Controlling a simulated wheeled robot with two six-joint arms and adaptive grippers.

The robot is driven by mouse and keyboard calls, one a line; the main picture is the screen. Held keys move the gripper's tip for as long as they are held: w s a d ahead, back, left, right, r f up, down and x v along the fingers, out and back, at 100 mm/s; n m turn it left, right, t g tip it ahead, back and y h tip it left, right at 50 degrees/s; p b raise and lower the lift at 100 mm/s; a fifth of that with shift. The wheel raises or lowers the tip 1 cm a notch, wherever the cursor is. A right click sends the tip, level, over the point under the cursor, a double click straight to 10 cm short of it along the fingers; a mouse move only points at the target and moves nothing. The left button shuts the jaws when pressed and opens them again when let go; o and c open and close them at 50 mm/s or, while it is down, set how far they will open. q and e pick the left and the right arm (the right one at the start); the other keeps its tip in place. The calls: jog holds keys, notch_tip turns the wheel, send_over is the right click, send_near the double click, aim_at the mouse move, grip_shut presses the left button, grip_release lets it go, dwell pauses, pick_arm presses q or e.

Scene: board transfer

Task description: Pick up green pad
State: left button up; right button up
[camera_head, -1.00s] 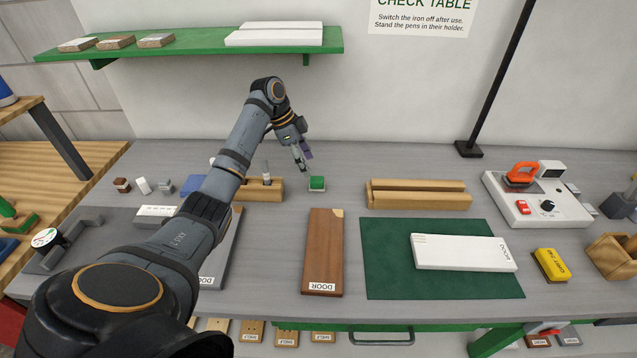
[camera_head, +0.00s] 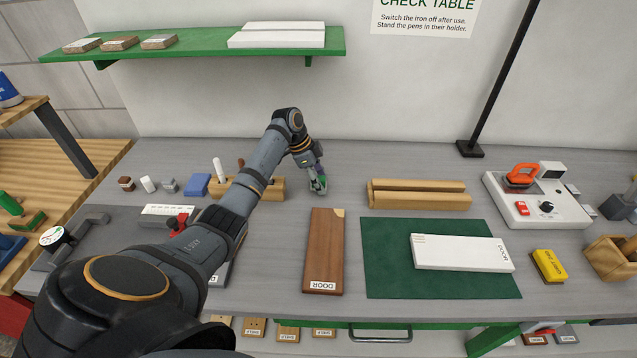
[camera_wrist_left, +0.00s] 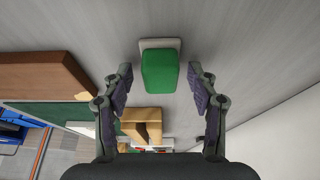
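The green pad (camera_wrist_left: 159,72), a green block on a pale base, stands on the grey table between the tips of my left gripper (camera_wrist_left: 160,76) in the left wrist view. The fingers are open, with a gap on each side of the pad. In the head view my left gripper (camera_head: 317,180) reaches down over the pad at the back middle of the table and hides most of it. My right gripper is not in view.
A wooden pen holder (camera_head: 275,190) stands close left of the left gripper, and a slotted wooden block (camera_head: 419,201) to its right. A brown board (camera_head: 323,250) lies in front. A green mat (camera_head: 390,284) bears a white board (camera_head: 462,253). A shelf (camera_head: 200,47) hangs above.

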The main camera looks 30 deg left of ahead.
aim_at(324, 178)
pick_arm(q)
jog(key=c, duration=0.9)
jog(key=shift+r, duration=0.3)
notch_tip(324, 178, up, 2)
jog(key=shift+r+b, duration=0.25)
jog(key=shift+b, duration=0.55)
jog(key=shift+s+d+r+b, duration=0.15)
jog(key=shift+s+r+b, duration=0.55)
jog(key=shift+s+r, duration=1.3)
jog(key=shift+s+d+r+b, duration=0.15)
jog(key=shift+s+r+b, duration=0.85)
jog(key=shift+s, duration=1.65)
jog(key=shift+s+d+r+b, duration=0.15)
jog(key=shift+s+r+b, duration=0.2)
jog(key=shift+s+r, duration=1.8)
jog(key=shift+s+f, duration=0.15)
jog(key=shift+f, duration=0.05)
